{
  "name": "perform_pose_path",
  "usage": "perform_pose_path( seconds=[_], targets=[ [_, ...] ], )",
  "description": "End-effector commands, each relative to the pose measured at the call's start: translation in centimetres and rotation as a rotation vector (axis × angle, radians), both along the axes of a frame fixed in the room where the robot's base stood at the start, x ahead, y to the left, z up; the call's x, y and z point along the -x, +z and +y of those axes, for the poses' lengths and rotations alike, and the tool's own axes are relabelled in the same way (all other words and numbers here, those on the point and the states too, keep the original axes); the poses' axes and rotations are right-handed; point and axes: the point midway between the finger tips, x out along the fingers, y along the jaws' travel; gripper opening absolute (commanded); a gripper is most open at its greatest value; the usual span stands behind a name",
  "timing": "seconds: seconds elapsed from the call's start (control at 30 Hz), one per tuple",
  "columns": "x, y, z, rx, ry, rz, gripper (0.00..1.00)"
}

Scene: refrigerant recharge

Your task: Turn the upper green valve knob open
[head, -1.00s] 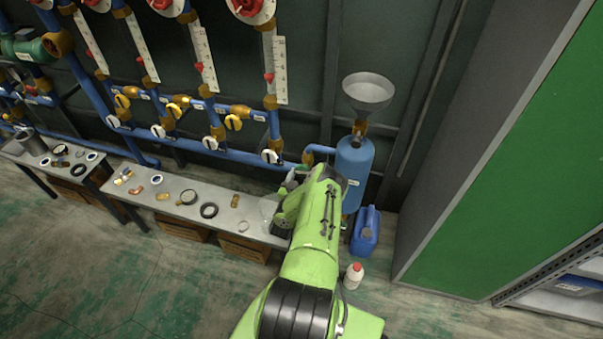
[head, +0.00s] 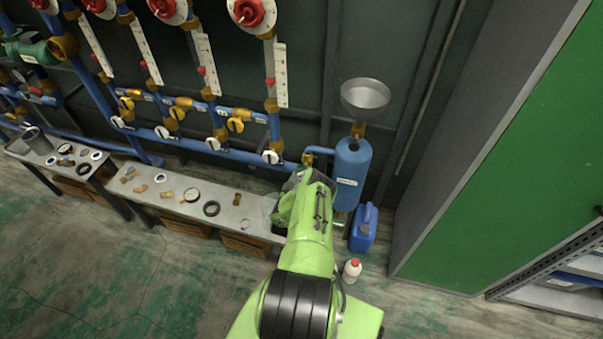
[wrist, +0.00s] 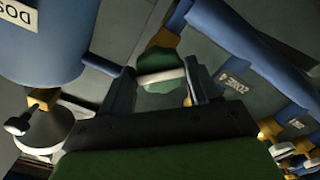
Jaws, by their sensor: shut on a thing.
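The green valve knob (wrist: 158,60) is in the wrist view, a round lobed handle with a pale bar across it. My gripper (wrist: 160,74) is shut on it, with one dark finger on each side. In the head view my green wrist hides the knob and the fingertips, near the blue pipe left of the blue tank (head: 352,170). The wrist view also shows this tank at upper left (wrist: 50,50). How far the knob is turned, I cannot tell.
A metal funnel (head: 365,97) tops the tank. A blue jerrycan (head: 364,228) and a white bottle (head: 352,269) stand on the floor. A bench (head: 228,218) with loose fittings is at left. Yellow valves (head: 236,124) line the blue pipes. A green-panelled cabinet (head: 500,190) is at right.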

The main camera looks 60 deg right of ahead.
Motion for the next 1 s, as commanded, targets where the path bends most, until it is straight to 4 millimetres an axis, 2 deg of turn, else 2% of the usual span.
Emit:
perform_pose_path(
  seconds=[0.03, 0.37, 0.73, 1.0],
  targets=[
    [-0.11, 0.62, -0.15, 0.016, 0.000, 0.026, 0.25],
    [-0.08, 0.47, -0.20, 0.023, -0.001, 0.053, 0.24],
    [-0.11, 0.69, -0.19, 0.076, -0.001, 0.396, 0.25],
    [-0.09, 0.53, -0.23, 0.082, -0.002, 0.420, 0.25]
  ],
)
